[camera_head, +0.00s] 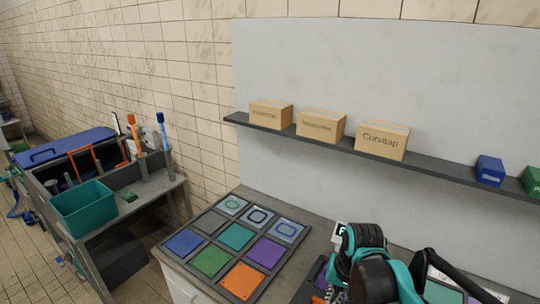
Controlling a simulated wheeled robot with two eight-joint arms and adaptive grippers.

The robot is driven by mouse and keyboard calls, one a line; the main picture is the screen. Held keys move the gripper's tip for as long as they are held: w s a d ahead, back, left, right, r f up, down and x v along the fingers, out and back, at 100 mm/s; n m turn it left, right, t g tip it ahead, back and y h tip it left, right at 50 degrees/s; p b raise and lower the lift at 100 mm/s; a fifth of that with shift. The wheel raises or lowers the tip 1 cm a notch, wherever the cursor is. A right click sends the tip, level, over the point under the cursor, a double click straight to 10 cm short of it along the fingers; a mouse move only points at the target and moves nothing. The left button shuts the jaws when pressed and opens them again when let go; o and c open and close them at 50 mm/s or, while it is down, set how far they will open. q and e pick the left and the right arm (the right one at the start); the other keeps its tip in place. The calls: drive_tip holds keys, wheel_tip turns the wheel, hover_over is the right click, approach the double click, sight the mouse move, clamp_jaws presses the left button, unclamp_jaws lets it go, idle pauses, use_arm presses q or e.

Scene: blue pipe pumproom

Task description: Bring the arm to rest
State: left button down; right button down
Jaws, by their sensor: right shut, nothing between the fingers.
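My right arm, in teal and black, shows at the bottom right of the head view, over the right part of the counter (325,228). Its right gripper (336,292) is low in the picture, partly hidden by the arm and cut by the bottom edge; it is shut with nothing held. My left gripper is not in view.
A panel of coloured square pads (237,237) lies on the counter, left of my arm. A shelf (335,148) above holds three cardboard boxes (320,124), a blue box (490,170) and a green box (532,180). A cart with a teal bin (84,208) stands left.

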drive_tip(key=s+d+f+n+t+b, duration=0.1)
drive_tip(key=s+f+n+t+b, duration=0.2)
drive_tip(key=s, duration=0.6)
drive_tip(key=shift+d+f+n+t+h, duration=0.45)
drive_tip(key=shift+f+t, duration=0.2)
drive_tip(key=shift+t, duration=0.55)
drive_tip(key=shift+s+a, duration=0.1)
